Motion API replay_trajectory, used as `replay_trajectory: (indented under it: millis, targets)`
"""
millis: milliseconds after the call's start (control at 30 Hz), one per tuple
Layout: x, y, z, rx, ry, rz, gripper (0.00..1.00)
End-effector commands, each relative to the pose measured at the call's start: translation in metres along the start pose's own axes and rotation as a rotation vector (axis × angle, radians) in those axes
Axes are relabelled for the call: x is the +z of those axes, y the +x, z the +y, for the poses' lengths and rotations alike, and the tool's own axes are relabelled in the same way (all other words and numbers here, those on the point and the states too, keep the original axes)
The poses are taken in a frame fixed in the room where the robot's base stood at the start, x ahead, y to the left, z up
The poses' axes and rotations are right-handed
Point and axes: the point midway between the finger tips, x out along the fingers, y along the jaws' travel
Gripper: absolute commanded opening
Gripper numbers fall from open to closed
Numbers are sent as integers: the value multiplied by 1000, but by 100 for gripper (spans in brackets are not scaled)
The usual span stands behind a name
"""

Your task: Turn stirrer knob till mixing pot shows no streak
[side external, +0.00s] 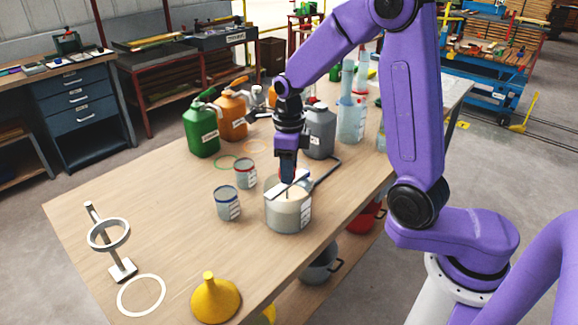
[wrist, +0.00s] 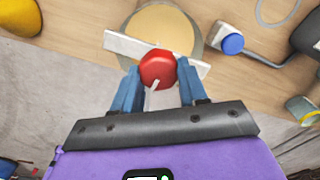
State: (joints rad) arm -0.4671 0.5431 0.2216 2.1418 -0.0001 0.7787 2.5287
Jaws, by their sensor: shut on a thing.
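The mixing pot (side external: 289,213) is a clear, squat pot with pale beige contents, standing near the table's right edge. A light flat bar lies across its top, also in the wrist view (wrist: 128,46). The red stirrer knob (wrist: 157,67) sits over the bar's middle and has a pale pointer mark. My gripper (side external: 287,172) points straight down over the pot. In the wrist view its blue fingers (wrist: 158,84) are shut on the knob from both sides. The tan surface seen beyond the bar looks even; the bar, knob and fingers hide the rest.
Two small cans (side external: 228,203) (side external: 245,173) stand left of the pot. A dark bent rod (side external: 326,172) runs beside it. Green (side external: 203,132), orange (side external: 232,116) and grey (side external: 320,133) jugs stand behind. A yellow funnel (side external: 215,299) and ring stand (side external: 121,268) are in front; the table's left is mostly clear.

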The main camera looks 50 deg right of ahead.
Motion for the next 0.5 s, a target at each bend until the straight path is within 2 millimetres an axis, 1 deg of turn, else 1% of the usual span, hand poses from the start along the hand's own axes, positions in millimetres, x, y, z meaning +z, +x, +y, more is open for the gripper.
replay_trajectory:
  millis: [200,500]
  targets:
    - [1,-1,1,-2,201,-3,12]
    - [1,-1,2,-1,421,-3,12]
